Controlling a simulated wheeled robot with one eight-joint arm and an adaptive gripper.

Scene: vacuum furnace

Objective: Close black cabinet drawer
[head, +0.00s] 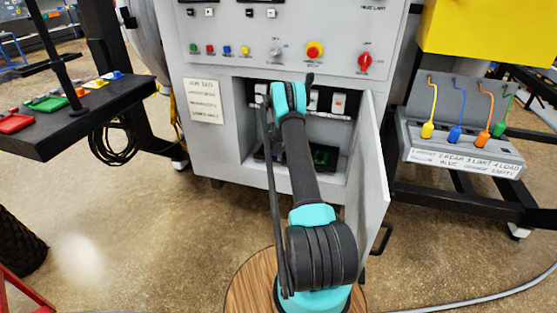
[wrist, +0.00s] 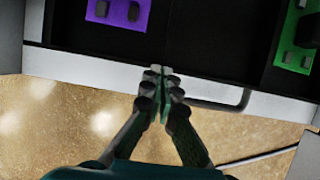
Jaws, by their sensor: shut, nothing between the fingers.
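The black drawer (wrist: 200,45) shows in the wrist view with its dark inside visible from above, so it stands at least partly open. Its pale front panel (wrist: 80,70) crosses the picture, with a dark bar handle (wrist: 242,100) at the right. A purple block (wrist: 118,11) and a green block (wrist: 296,38) lie inside. My gripper (wrist: 160,72) is shut and empty, its tips over the front panel; I cannot tell if they touch. In the head view the drawer (head: 259,153) sits low in the cabinet opening, partly hidden by my arm, which also hides my gripper.
The grey cabinet (head: 222,82) has an open door (head: 369,165) on the right of the opening. A black stand with coloured parts (head: 60,130) is at left. A rack with coloured hooks (head: 440,135) is at right. A hose (head: 480,300) lies on the floor.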

